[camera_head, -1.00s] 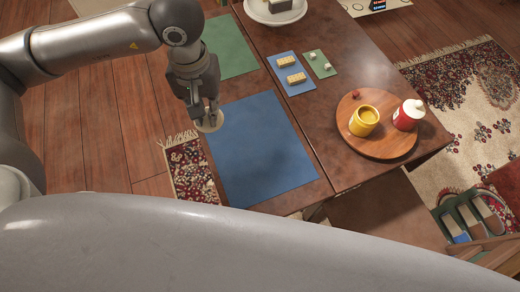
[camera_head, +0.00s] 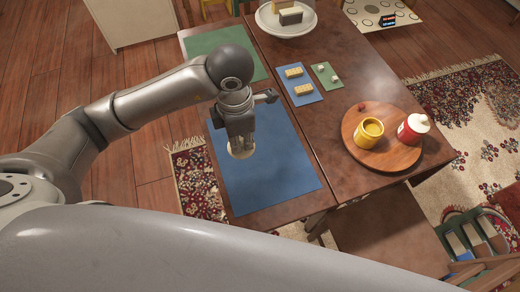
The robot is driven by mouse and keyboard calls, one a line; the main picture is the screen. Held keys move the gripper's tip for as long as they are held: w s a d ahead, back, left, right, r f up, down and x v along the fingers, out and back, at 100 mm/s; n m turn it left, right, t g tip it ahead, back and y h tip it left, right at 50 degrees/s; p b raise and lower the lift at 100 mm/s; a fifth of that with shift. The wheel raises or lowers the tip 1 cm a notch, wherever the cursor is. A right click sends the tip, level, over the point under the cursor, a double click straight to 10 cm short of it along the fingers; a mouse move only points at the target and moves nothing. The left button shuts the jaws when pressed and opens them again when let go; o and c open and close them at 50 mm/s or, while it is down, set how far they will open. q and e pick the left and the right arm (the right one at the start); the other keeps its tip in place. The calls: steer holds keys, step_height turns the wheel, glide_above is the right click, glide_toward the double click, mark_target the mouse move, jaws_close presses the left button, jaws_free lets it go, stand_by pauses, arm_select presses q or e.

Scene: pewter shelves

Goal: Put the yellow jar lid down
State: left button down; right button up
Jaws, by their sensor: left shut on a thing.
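My left gripper (camera_head: 240,140) points down over the left part of the blue mat (camera_head: 262,180). It is shut on the yellow jar lid (camera_head: 241,152), a pale, cream-looking disc that shows just below the fingers. The fingers hide part of the lid, and I cannot tell whether it touches the mat. The open yellow jar (camera_head: 368,134) stands upright on a round wooden board (camera_head: 390,157) to the right. My right gripper is not in view.
A red jar with a white lid (camera_head: 413,128) and a small red ball (camera_head: 362,107) share the board. Small blocks lie on a blue card (camera_head: 299,83) and a green card (camera_head: 327,76). A green mat (camera_head: 215,42) and a white plate (camera_head: 270,24) are farther back. The blue mat's front is clear.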

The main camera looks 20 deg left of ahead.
arm_select(q)
steer(key=n, duration=0.3)
steer(key=shift+s+d+f, duration=0.2)
steer(key=shift+d+f, duration=0.05)
steer(key=shift+f, duration=0.15)
steer(key=shift+f+n, duration=0.15)
steer(key=shift+n, duration=0.65)
steer(key=shift+w+f, duration=0.1)
steer(key=shift+w, duration=0.1)
steer(key=w+f, duration=0.2)
steer(key=w, duration=0.2)
steer(key=w+a+f+p, duration=0.1)
steer(key=w+f, duration=0.2)
steer(key=w, duration=0.1)
steer(key=w+f+p, duration=0.1)
steer(key=w+f, duration=0.2)
steer(key=w, duration=0.1)
steer(key=shift+a+f, duration=0.1)
steer(key=shift+a, duration=0.2)
steer(key=shift+w+a+f, duration=0.1)
steer(key=shift+w+f, duration=0.65)
steer(key=shift+f, duration=0.15)
step_height(320, 180, down, 3)
steer(key=shift+r+p, duration=0.1)
steer(key=shift+p, duration=0.2)
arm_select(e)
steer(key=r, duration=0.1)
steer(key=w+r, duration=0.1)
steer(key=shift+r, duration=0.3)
